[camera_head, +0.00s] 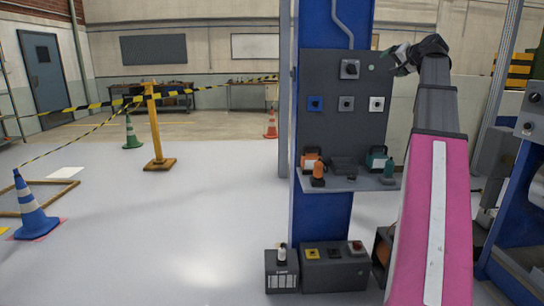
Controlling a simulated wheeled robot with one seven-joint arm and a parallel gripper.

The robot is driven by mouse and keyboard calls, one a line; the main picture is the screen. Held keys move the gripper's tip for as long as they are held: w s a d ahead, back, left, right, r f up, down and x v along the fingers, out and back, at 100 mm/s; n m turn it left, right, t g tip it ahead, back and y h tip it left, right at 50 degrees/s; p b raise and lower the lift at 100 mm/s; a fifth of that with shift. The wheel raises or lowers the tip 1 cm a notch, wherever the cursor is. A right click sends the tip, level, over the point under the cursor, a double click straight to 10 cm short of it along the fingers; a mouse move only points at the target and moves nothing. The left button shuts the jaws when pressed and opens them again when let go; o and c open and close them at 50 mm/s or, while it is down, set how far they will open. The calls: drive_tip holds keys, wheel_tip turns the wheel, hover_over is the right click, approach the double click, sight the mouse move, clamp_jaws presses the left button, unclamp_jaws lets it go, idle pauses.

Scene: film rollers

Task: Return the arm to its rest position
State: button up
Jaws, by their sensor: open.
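My arm rises from the lower right of the head view, with a pink link nearest the camera and dark grey links beyond it. It bends left at the top. My gripper (398,66) is at the upper right, small and dark with a pale greenish part, near the upper right edge of a grey panel (346,130). I cannot tell from this view whether it touches the panel. No held object shows in it. The fingers are small and partly lost against the background, but they appear open.
The panel stands on a blue column (322,220). Its shelf (350,184) holds orange and green items. Dark boxes (335,272) stand at the column's foot. Blue machinery (518,215) is at the right. Open floor (190,215) lies left, with a yellow post (155,125), striped tape and cones.

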drive_tip(key=s+a+f+n+g, duration=0.15)
drive_tip(key=a+f, duration=0.35)
drive_tip(key=f, duration=0.9)
drive_tip(key=a+f+g+h, duration=0.1)
drive_tip(key=a+f+g, duration=0.25)
drive_tip(key=f, duration=0.95)
drive_tip(key=a+f+g, duration=0.2)
drive_tip(key=a+f, duration=0.3)
drive_tip(key=f, duration=0.9)
drive_tip(key=s+a+f+n+g+h, duration=0.1)
drive_tip(key=s+a+f+g, duration=0.1)
drive_tip(key=s+a+f, duration=0.2)
drive_tip(key=s+a+f+n+g+h, duration=0.1)
drive_tip(key=s+a+f, duration=0.3)
drive_tip(key=s+f, duration=0.7)
drive_tip(key=s+a+f+n+g+h, duration=0.1)
drive_tip(key=s+a+f+g, duration=0.3)
drive_tip(key=f, duration=1.2)
drive_tip(key=s+n, duration=0.1)
drive_tip(key=s, duration=0.3)
drive_tip(key=shift+a+f+h, duration=0.3)
drive_tip(key=shift+f, duration=0.1)
